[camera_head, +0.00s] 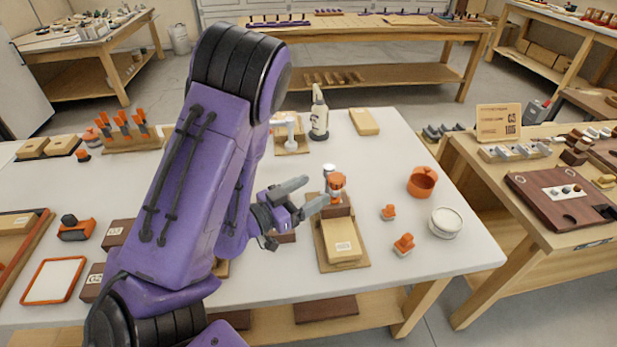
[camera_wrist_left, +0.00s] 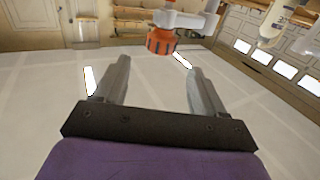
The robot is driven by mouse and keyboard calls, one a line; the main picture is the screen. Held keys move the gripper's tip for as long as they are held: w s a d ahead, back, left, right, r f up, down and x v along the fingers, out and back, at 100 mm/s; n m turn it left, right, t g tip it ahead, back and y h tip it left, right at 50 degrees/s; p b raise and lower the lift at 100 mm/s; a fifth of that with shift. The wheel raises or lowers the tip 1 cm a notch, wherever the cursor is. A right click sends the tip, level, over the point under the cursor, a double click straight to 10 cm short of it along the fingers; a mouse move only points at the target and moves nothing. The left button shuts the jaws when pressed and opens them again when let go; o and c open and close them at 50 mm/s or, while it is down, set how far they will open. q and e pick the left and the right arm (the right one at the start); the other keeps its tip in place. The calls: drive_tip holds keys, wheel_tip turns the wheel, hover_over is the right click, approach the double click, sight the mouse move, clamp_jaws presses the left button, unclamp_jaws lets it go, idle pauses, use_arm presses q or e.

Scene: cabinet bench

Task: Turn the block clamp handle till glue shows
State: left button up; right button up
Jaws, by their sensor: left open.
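The block clamp's orange handle (camera_head: 337,181) stands at the far end of a wooden board (camera_head: 331,262), above a dark block, with a pale block (camera_head: 342,246) in front. My left gripper (camera_head: 317,190) is open and empty, just left of the handle, its fingers pointing towards it. In the left wrist view the ribbed orange handle (camera_wrist_left: 160,41) shows beyond and between the open fingertips (camera_wrist_left: 158,66), on a grey-white clamp part. The handle is apart from the fingers there. I cannot make out any glue. My right gripper is not in view.
An orange cup (camera_head: 422,182), a white round tub (camera_head: 445,222) and two small orange pieces (camera_head: 404,244) stand right of the board. A glue-type bottle (camera_head: 319,115) stands behind. My left arm hides part of the left side of the table (camera_head: 480,258).

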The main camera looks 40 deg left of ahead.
sight(343, 175)
use_arm(q)
drive_tip(key=b, duration=0.1)
drive_tip(key=w+b, duration=0.1)
drive_tip(key=w+f, duration=0.1)
drive_tip(key=shift+w+d+b, duration=0.15)
drive_tip(key=shift+d+b, duration=0.1)
drive_tip(key=shift+b, duration=0.15)
drive_tip(key=shift+w+d+r+p, duration=0.15)
drive_tip(key=shift+w+r+p, duration=0.15)
drive_tip(key=shift+w+p, duration=0.15)
drive_tip(key=shift+w+d+r+p, duration=0.15)
drive_tip(key=shift+w+r+p, duration=0.1)
drive_tip(key=shift+w+p, duration=0.15)
drive_tip(key=p+x, duration=0.1)
drive_tip(key=x, duration=0.4)
drive_tip(key=shift+a+f, duration=0.1)
drive_tip(key=shift+a, duration=0.1)
drive_tip(key=shift+w, duration=0.4)
drive_tip(key=shift+w+d+f, duration=0.1)
drive_tip(key=shift+w+d, duration=0.15)
drive_tip(key=c, duration=1)
